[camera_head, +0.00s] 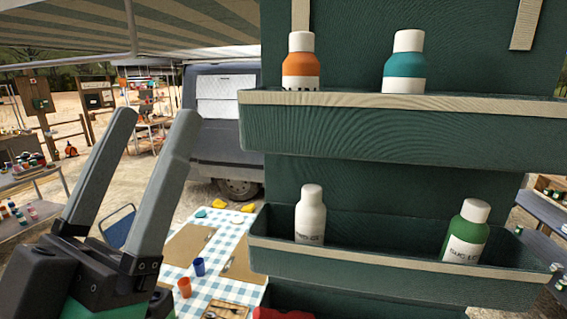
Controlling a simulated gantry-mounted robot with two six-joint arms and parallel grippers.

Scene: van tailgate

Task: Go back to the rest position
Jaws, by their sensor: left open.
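My left gripper (157,128) is open and empty at the left of the head view, its two grey fingers pointing up. It is apart from the green hanging organiser (380,135) on the right. An orange bottle (301,66) and a teal bottle (405,66) with white caps stand in the upper pocket. A white bottle (310,218) and a green bottle (466,236) stand in the lower pocket. The pocket walls hide the bottles' bases. My right gripper is out of view.
Below the gripper's right is a table with a blue checked cloth (232,290), holding a blue cup (199,267), an orange cup (185,287) and boards. A grey van (222,130) stands behind. Side tables with goods are at the far left and right. A striped awning (190,25) hangs above.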

